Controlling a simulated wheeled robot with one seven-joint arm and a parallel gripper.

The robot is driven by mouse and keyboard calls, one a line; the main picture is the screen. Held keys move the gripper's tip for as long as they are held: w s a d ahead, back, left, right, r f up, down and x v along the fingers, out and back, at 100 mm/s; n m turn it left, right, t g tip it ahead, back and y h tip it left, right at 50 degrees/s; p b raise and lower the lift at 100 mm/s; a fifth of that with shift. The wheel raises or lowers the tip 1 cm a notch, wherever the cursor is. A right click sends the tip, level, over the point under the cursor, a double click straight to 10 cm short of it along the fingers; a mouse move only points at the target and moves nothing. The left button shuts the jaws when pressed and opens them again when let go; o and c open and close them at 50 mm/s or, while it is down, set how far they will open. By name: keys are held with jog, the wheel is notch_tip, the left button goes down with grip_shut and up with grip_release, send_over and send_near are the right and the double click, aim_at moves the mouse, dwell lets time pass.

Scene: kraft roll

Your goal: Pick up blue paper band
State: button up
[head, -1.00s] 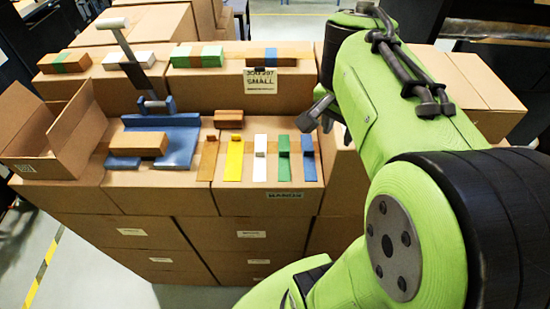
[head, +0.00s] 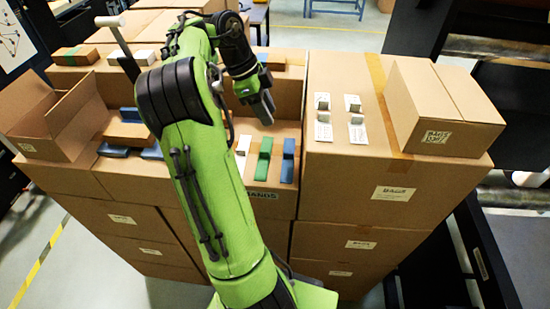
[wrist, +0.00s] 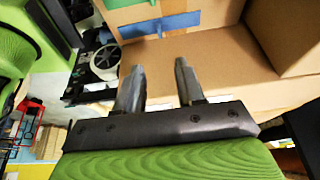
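The blue paper band (head: 287,171) lies flat on the carton top with a small blue block standing on it, at the right end of a row of bands. A blue strip also shows in the wrist view (wrist: 160,25), beyond my fingertips. The green band (head: 262,169) and white band (head: 241,160) lie to its left. My gripper (head: 264,112) is up over the row, behind and left of the blue band in the head view. Its two fingers stand apart with nothing between them in the wrist view (wrist: 158,75). My arm hides the row's left part.
An open carton (head: 45,120) stands at the left, another (head: 430,115) at the right. White labels with small grey pieces (head: 356,130) lie on the right carton top. A wrapped brown box (head: 75,54) sits at the back left.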

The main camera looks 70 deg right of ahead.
jog(key=b, duration=0.4)
send_near(292, 159)
jog(key=shift+s+f, duration=0.15)
jog(key=x, duration=0.6)
grip_shut()
